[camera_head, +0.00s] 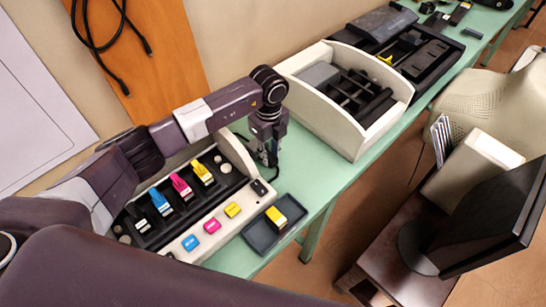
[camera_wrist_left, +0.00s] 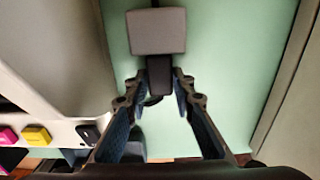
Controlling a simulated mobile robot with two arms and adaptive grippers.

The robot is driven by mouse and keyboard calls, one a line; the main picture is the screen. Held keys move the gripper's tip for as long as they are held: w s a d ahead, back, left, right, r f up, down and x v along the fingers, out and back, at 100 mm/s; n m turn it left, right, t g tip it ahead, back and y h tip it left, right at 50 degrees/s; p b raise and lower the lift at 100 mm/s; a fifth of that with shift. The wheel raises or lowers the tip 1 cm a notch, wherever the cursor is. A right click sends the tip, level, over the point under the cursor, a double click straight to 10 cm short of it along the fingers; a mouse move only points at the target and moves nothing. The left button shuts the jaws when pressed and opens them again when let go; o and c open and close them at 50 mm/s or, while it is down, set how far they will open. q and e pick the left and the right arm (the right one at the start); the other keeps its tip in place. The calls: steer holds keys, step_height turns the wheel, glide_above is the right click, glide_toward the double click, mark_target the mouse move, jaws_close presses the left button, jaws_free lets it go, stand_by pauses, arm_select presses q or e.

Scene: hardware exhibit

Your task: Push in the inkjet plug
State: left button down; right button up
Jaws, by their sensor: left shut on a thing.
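The inkjet unit (camera_head: 212,221) is a white and black housing with coloured levers and buttons, at the lower left of the head view. A small black piece (camera_head: 260,187) sits at its right end, and it also shows in the left wrist view (camera_wrist_left: 88,134). My left gripper (camera_head: 268,150) is above the table beside this end. In the left wrist view, its fingertips (camera_wrist_left: 160,84) are shut on the dark plug (camera_wrist_left: 159,70), clear of the unit. A grey square block (camera_wrist_left: 158,30) adjoins the plug. My right gripper is out of view.
A dark tray (camera_head: 255,238) with a yellow-topped cartridge (camera_head: 276,218) stands in front of the unit. A white open box (camera_head: 352,139) stands to the right. Green tabletop (camera_head: 310,168) lies free between them. A black cable (camera_head: 103,48) hangs on the wooden panel.

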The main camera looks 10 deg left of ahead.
mark_target(269, 156)
arm_select(q)
steer(key=c, duration=1.8)
jaws_free()
steer(key=shift+w+a+r, duration=0.1)
steer(key=shift+w+a, duration=0.05)
steer(key=shift+a, duration=0.1)
steer(key=shift+o, duration=0.9)
step_height(269, 156, up, 12)
